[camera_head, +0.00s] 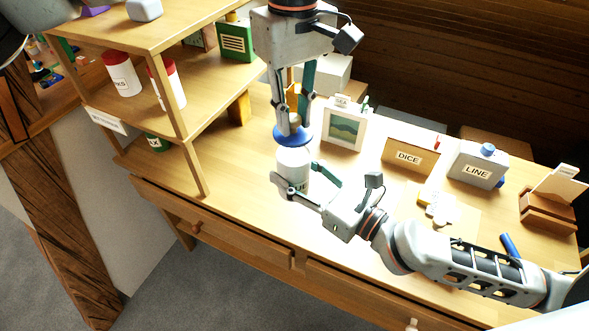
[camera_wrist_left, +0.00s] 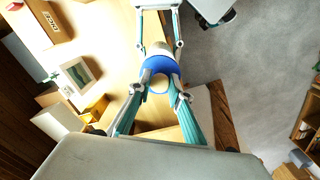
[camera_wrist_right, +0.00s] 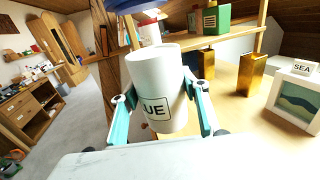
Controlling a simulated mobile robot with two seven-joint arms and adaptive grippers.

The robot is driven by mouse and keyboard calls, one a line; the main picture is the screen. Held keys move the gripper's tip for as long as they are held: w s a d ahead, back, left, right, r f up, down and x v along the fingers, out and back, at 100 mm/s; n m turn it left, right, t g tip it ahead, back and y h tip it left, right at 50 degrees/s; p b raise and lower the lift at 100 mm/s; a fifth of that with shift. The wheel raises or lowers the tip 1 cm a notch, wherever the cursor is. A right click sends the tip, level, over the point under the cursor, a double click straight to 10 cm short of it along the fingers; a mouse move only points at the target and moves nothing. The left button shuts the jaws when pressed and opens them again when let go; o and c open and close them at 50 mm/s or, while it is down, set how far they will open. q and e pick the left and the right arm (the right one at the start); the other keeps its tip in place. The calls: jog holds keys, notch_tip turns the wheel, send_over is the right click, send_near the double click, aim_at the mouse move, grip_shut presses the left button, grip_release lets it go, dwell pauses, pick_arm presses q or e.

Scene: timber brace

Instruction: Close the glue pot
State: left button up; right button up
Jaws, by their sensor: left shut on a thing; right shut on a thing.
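The glue pot (camera_head: 292,162) is a white cylinder, its label partly reading "UE" in the right wrist view (camera_wrist_right: 160,75). My right gripper (camera_head: 297,190) is shut around its sides and holds it roughly upright. I cannot tell whether its base touches the desk. The blue lid (camera_head: 291,139) has a pale knob, and my left gripper (camera_head: 293,122) is shut on that knob from above. The lid also shows in the left wrist view (camera_wrist_left: 160,67). In the right wrist view the lid's edge (camera_wrist_right: 135,5) is above the pot's rim, with a gap between them.
A wooden shelf (camera_head: 190,110) with red-capped white jars (camera_head: 122,75) stands at the left. A framed picture (camera_head: 343,128), a DICE box (camera_head: 409,157) and a grey LINE box (camera_head: 477,165) stand along the desk's back. The desk's front left (camera_head: 235,215) is clear.

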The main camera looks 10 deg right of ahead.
aim_at(294, 132)
pick_arm(q)
jog(key=shift+f, duration=0.95)
jog(key=shift+f, duration=0.1)
jog(key=shift+f, duration=0.8)
jog(key=shift+f, duration=0.65)
jog(key=o, duration=1)
notch_tip(294, 132, up, 12)
jog(key=shift+r, duration=0.1)
dwell(0.5)
